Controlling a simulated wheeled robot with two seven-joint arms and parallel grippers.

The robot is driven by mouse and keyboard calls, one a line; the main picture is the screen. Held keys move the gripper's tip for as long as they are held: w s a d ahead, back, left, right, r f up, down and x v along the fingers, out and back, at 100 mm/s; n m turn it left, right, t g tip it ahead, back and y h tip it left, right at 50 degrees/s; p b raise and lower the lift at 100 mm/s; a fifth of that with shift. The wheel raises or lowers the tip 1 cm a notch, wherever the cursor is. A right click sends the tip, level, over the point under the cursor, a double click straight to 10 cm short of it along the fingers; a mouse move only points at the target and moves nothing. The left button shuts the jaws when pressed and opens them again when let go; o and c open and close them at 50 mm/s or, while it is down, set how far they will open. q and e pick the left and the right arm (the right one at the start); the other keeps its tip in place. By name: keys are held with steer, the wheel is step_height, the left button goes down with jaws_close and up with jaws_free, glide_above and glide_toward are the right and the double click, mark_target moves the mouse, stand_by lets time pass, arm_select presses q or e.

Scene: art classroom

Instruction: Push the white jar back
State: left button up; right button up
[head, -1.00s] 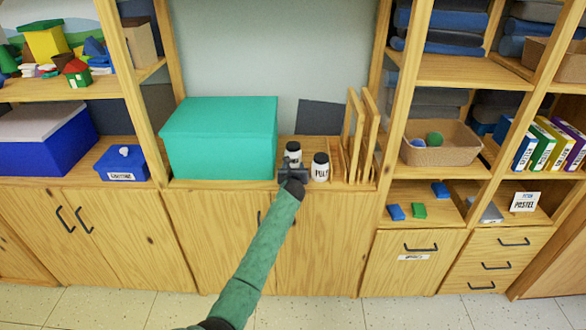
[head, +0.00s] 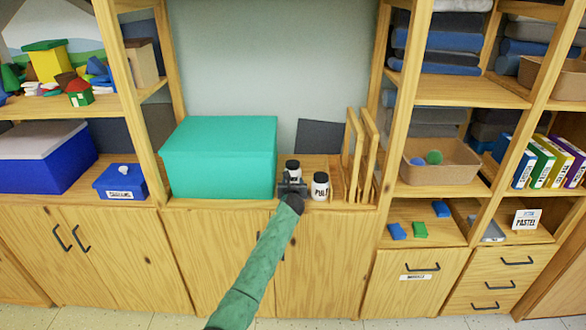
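Two white jars with black lids stand on the wooden counter (head: 255,200). One white jar (head: 293,172) is directly behind my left gripper (head: 292,184), which hides its lower part. The other white jar (head: 320,188), with black lettering on its front, stands just to the right and nearer the front edge. My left arm reaches up from the bottom with the dark gripper at the counter. I cannot tell whether its fingers are open or shut, or whether they touch the jar behind. My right gripper is not in view.
A large teal box (head: 220,158) stands close on the left of the jars. A wooden upright rack (head: 357,160) stands close on the right. A dark panel (head: 319,136) leans on the wall behind. Cupboard doors (head: 325,262) lie below the counter.

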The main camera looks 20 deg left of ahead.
mark_target(293, 170)
arm_select(q)
steer(key=shift+r+b+x, duration=0.2)
steer(key=shift+b+x, duration=0.15)
steer(key=shift+x, duration=0.65)
steer(key=shift+r+b+x, duration=0.2)
steer(key=shift+b+x, duration=0.15)
steer(key=shift+x, duration=0.7)
steer(key=shift+r+b+x, duration=0.2)
steer(key=shift+b+x, duration=0.15)
steer(key=shift+x, duration=0.65)
steer(key=shift+w, duration=0.1)
steer(key=shift+f+p+v, duration=0.15)
steer(key=shift+p+v, duration=0.6)
steer(key=shift+f+p+v, duration=0.15)
steer(key=shift+p+v, duration=0.55)
steer(key=shift+p, duration=0.05)
steer(key=shift+r, duration=0.1)
